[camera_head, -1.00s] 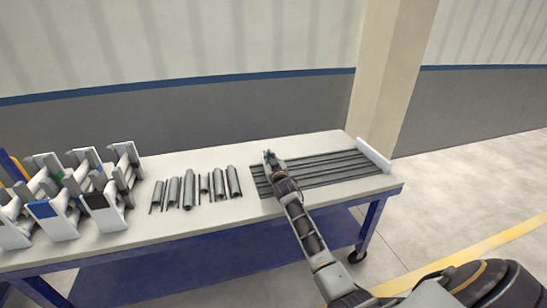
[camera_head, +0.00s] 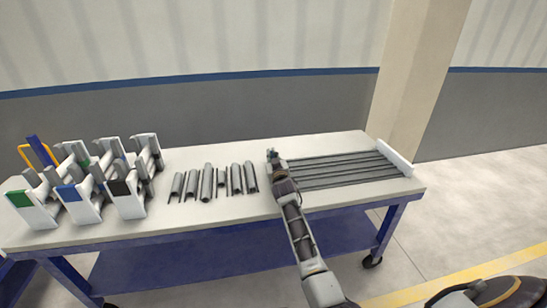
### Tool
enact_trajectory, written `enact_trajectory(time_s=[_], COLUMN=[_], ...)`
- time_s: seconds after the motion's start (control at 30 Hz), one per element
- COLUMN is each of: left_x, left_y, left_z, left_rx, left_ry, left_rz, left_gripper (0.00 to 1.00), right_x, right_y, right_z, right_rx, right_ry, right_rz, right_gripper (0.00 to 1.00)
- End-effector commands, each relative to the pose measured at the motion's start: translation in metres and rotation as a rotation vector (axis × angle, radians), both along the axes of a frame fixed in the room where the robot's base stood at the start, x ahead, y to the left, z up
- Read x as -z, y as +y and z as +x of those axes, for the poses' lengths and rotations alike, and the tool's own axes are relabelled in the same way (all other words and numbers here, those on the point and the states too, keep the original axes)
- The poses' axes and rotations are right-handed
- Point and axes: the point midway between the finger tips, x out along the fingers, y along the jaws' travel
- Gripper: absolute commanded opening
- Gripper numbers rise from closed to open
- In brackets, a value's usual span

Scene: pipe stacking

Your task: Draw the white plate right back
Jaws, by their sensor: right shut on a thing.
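The white plate (camera_head: 397,158) stands upright across the right end of the rack of long grey grooved bars (camera_head: 345,170) on the table. My right gripper (camera_head: 271,155) is at the left end of these bars, well apart from the white plate. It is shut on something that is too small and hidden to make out. My right forearm crosses the table's front edge and covers the left end of the bars. My left gripper is out of view.
Several short grey half-pipes (camera_head: 207,183) lie left of the gripper. White stands with coloured patches (camera_head: 85,201) fill the table's left end. A beige pillar (camera_head: 412,85) rises behind the right end. The table (camera_head: 200,226) is clear along its front edge.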

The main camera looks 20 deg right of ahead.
Motion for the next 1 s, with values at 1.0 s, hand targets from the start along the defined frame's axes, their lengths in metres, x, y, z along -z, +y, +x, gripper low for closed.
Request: enact_trajectory(time_s=[1.0], left_x=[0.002], left_y=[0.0], left_z=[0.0], left_rx=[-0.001], left_ry=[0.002], left_rz=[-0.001], left_gripper=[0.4], right_x=[0.003], right_y=[0.011], right_z=[-0.042], right_rx=[-0.001], right_ry=[0.004], right_rz=[0.002], right_gripper=[0.34])
